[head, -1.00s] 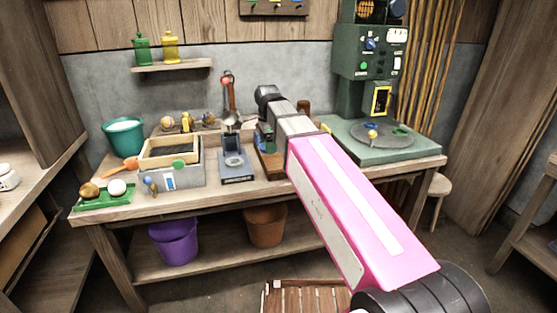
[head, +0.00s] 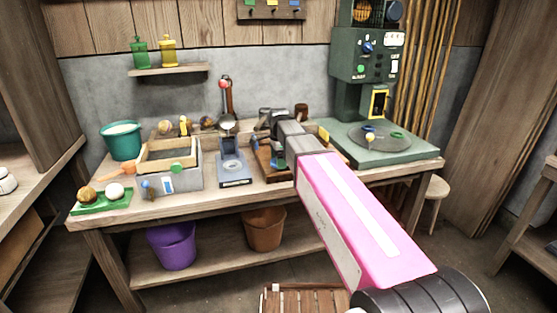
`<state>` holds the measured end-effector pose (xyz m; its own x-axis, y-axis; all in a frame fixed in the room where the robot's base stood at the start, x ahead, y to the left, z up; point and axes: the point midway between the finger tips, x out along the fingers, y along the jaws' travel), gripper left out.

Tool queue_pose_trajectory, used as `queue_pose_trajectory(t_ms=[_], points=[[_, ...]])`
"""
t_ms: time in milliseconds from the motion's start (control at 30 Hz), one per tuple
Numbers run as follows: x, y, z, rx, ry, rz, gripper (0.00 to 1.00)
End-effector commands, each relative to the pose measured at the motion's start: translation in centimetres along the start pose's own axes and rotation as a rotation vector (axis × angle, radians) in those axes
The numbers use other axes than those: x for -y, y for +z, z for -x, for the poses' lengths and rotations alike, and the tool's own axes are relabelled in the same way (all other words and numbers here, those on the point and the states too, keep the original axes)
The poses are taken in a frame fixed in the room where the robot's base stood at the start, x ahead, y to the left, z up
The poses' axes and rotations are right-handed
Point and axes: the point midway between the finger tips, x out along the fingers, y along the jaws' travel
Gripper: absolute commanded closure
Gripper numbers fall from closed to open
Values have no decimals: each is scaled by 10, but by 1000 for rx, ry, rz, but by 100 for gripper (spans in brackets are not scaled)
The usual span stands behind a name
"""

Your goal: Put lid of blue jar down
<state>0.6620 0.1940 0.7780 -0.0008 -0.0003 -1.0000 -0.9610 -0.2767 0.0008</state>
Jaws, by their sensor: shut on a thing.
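My gripper (head: 268,138) is low over the middle of the workbench, at the far end of my pink arm. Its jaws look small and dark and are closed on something. The held lid cannot be made out clearly from here. A small blue-green object (head: 277,159), possibly the blue jar, stands just below my gripper on a brown wooden tray (head: 268,173). My wrist partly hides this area, so I cannot tell whether the held thing touches anything.
A grey stand (head: 234,172) is left of the tray, beside a wood-framed box (head: 176,182). A green machine (head: 385,150) with a round plate stands at the right. A teal bucket (head: 122,142) is at the left. Grey and brown cups (head: 301,110) stand behind my gripper.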

Motion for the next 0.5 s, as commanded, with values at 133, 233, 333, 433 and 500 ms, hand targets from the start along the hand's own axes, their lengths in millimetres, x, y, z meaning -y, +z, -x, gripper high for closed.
queue_pose_trajectory(t_ms=[133, 233, 333, 433, 500], points=[[0, 0, 0, 0, -1, 0, 41], [0, 0, -1, 0, -1, 0, 41], [0, 0, -3, 0, 0, 0, 41], [0, 0, -3, 0, -1, 0, 0], [0, 0, -3, 0, -1, 0, 0]])
